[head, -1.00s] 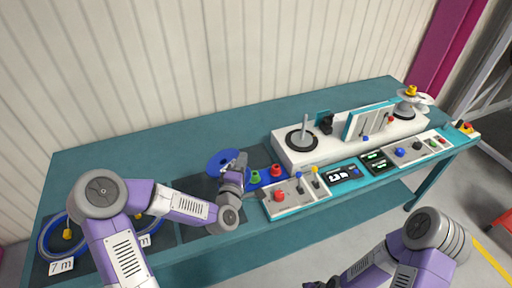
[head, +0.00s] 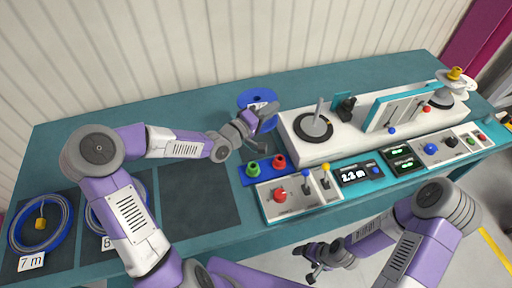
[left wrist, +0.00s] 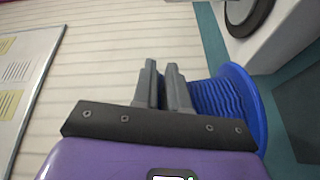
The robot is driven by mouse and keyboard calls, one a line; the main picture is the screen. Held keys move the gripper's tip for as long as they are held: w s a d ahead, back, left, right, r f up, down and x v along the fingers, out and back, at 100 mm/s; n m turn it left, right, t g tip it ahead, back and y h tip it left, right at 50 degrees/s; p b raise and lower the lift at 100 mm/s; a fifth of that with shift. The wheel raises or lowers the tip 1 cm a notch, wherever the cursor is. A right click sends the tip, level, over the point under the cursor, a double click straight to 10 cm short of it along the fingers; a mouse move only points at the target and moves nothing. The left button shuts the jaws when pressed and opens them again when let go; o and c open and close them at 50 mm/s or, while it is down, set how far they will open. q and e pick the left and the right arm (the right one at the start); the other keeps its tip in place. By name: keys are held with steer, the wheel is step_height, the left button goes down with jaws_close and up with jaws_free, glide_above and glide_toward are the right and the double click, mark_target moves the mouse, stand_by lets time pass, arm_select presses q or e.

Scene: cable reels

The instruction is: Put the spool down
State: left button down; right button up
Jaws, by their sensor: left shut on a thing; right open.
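The blue spool (head: 258,97) is at my left gripper (head: 262,116), left of the white machine in the head view. In the left wrist view the spool (left wrist: 228,98) shows ridged blue sides and a wide flange, right of the fingers (left wrist: 164,78). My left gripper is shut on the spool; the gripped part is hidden. I cannot tell whether the spool touches the table. My right gripper (head: 314,262) is open and empty, low in front of the table.
A white machine (head: 300,150) with an upright spindle (head: 319,112) stands right of the spool. A control panel (head: 293,202) with buttons and levers lines the front edge. Blue coils (head: 40,222) lie on dark mats at left. An empty dark mat (head: 200,205) lies between.

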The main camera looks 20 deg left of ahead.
mark_target(266, 125)
arm_select(q)
steer(key=f+m+h+b, duration=0.1)
steer(key=f+m+g+h+b, duration=0.1)
steer(key=f, duration=0.1)
steer(key=a+f+m+h+b, duration=0.1)
steer(key=f, duration=0.1)
steer(key=shift+w+a+f+m+g, duration=0.1)
steer(key=shift+f+m+g, duration=0.2)
steer(key=shift+g, duration=0.1)
step_height(266, 125, down, 10)
steer(key=b, duration=0.3)
steer(key=shift+b, duration=0.35)
steer(key=shift+f, duration=0.1)
steer(key=c, duration=1.2)
jaws_free()
steer(key=shift+o, duration=0.2)
steer(key=shift+a, duration=0.1)
steer(key=shift+f, duration=0.1)
steer(key=shift+a, duration=0.1)
steer(key=p+v, duration=0.3)
steer(key=v, duration=0.9)
steer(key=shift+r, duration=0.25)
